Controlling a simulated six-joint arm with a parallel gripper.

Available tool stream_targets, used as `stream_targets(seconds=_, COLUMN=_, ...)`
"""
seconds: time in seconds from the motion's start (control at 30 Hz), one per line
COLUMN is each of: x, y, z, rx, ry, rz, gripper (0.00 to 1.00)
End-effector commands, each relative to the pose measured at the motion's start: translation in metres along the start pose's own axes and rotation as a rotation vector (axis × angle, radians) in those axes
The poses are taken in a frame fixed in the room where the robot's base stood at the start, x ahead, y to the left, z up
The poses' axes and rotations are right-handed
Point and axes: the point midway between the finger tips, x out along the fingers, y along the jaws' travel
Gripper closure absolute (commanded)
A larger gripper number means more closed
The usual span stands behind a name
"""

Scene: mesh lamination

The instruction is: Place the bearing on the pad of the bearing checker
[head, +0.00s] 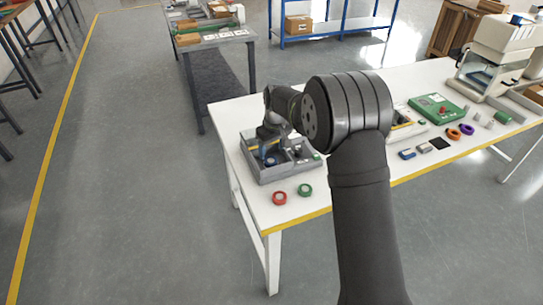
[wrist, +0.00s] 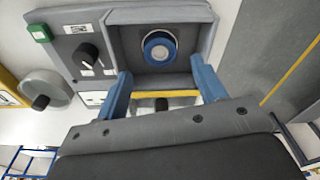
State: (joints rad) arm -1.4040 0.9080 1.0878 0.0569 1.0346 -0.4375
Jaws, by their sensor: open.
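The bearing checker is a grey box; its housing (wrist: 112,45) fills the top of the wrist view, and it stands on the near left part of the white table in the head view (head: 285,174). A round blue-rimmed part with a pale inner ring, which looks like the bearing (wrist: 160,47), sits in the checker's square recess. The pad under it is hidden. My gripper (wrist: 160,67) is open, with its blue fingers apart on either side of the recess and nothing between them. In the head view my gripper (head: 268,150) is over the checker's left part.
The checker has a black knob (wrist: 88,55) and a green button (wrist: 40,33). A green case (head: 438,107) and several small items lie to the right.

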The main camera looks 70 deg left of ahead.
Motion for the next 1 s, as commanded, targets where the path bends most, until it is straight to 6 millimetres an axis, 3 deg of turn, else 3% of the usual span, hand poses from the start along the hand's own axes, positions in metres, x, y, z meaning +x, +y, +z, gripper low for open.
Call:
stream_targets(seconds=0.2, x=-0.046, y=0.0, z=0.0, rx=0.0, ry=0.002, rz=0.001, gripper=0.36)
stream_targets(seconds=0.4, x=-0.067, y=0.0, z=0.0, rx=0.0, ry=0.0, rz=0.0, gripper=0.36)
stream_targets(seconds=0.8, x=-0.07, y=0.0, z=0.0, rx=0.0, ry=-0.001, rz=0.0, gripper=0.36)
stream_targets(seconds=1.0, x=-0.055, y=0.0, z=0.0, rx=0.0, ry=-0.002, rz=-0.001, gripper=0.36)
